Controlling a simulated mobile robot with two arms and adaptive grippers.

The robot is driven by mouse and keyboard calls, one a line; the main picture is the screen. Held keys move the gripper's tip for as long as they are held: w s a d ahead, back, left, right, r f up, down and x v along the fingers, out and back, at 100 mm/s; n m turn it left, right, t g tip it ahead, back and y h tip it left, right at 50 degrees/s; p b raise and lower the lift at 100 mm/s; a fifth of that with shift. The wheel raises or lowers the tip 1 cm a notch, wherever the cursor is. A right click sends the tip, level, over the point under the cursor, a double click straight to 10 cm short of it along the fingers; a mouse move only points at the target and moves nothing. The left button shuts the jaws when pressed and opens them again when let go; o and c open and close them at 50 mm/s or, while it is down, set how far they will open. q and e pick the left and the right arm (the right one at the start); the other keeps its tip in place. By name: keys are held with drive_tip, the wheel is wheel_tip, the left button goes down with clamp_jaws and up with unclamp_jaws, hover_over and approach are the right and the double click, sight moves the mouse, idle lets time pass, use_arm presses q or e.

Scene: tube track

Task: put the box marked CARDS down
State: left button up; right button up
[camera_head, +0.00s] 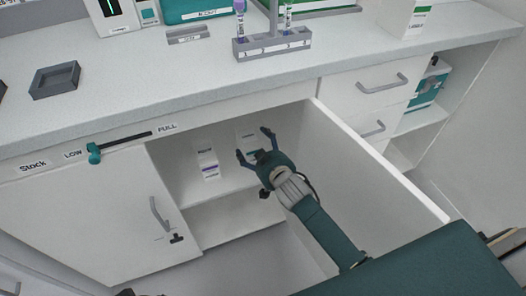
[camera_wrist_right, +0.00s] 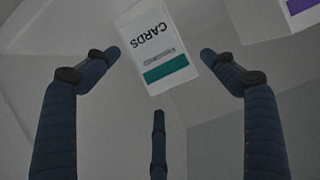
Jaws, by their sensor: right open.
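The white box marked CARDS (camera_wrist_right: 158,40), with a teal band, stands inside the open cupboard; it also shows in the head view (camera_head: 246,137), partly hidden behind my gripper. It rests on the upper shelf (camera_head: 225,184), as far as I can tell. My right gripper (camera_head: 253,143) reaches into the cupboard with its fingers spread. In the right wrist view its open fingertips (camera_wrist_right: 160,55) are on either side of the near end of the box, with gaps visible on both sides.
A white box with a purple band (camera_head: 208,163) stands left of the CARDS box. The open cupboard door (camera_head: 370,155) stands close on the right of my arm. A tube rack (camera_head: 272,46) and a grey tray (camera_head: 55,80) are on the counter (camera_head: 150,90) above.

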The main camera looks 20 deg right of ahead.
drive_tip(key=p+v, duration=0.1)
drive_tip(key=v, duration=0.5)
use_arm(q)
drive_tip(key=f, duration=0.5)
drive_tip(key=shift+s+f, duration=0.2)
drive_tip(key=shift+f, duration=0.05)
use_arm(e)
drive_tip(key=s+f+g, duration=0.3)
drive_tip(key=s+f, duration=0.3)
drive_tip(key=s, duration=0.4)
drive_tip(key=s+f+n+g, duration=0.1)
drive_tip(key=s+f+g, duration=0.3)
drive_tip(key=s+f, duration=0.3)
drive_tip(key=s+f+g, duration=0.3)
drive_tip(key=s+f, duration=0.3)
drive_tip(key=s, duration=0.6)
drive_tip(key=shift+s+d+f+n+g, duration=0.25)
drive_tip(key=shift+s+f+n+g, duration=0.05)
drive_tip(key=shift+f+g, duration=0.1)
